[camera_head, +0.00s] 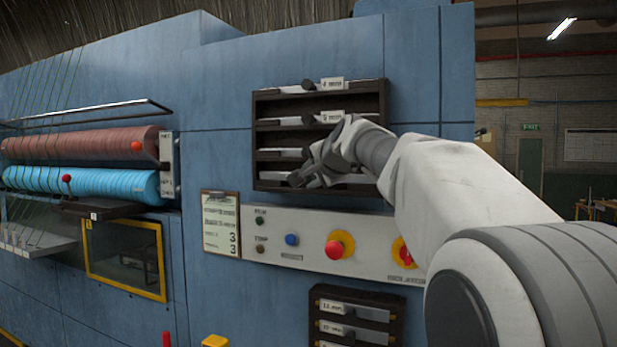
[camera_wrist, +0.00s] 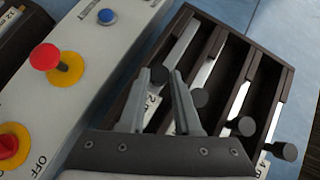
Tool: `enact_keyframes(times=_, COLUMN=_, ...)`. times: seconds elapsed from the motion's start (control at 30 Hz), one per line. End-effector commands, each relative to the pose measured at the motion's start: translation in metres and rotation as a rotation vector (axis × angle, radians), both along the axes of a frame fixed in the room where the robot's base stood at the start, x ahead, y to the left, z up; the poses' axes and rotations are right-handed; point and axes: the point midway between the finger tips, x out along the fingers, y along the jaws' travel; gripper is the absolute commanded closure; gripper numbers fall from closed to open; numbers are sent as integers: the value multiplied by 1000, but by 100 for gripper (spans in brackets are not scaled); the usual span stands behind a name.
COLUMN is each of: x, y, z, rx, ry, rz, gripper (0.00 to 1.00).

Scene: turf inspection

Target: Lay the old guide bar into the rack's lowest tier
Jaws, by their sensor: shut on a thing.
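The rack (camera_head: 320,104) is a dark frame with several tiers on the blue machine's face; it also shows in the wrist view (camera_wrist: 262,85). My gripper (camera_head: 309,174) is at its lowest tier. In the wrist view my gripper (camera_wrist: 159,76) has its fingers on either side of the dark knob of the guide bar (camera_wrist: 181,43), a silvery strip. The bar runs along the lowest tier, nearest the control panel. I cannot tell whether it rests on the tier. In the head view my gripper partly hides the bar.
The upper tiers hold similar bars with dark knobs (camera_wrist: 243,126). Just below the rack is a panel (camera_head: 290,225) with a red stop button (camera_head: 340,245) and a blue button (camera_head: 292,240). A second dark rack (camera_head: 372,298) stands lower. Rollers (camera_head: 85,183) are at left.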

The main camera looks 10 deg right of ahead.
Motion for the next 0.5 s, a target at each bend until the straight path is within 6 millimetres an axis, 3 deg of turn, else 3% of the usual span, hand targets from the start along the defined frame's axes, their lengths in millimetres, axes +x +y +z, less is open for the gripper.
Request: enact_keyframes(times=0.5, x=0, y=0, z=-10, rx=0, ry=-4, rz=-1, gripper=100)
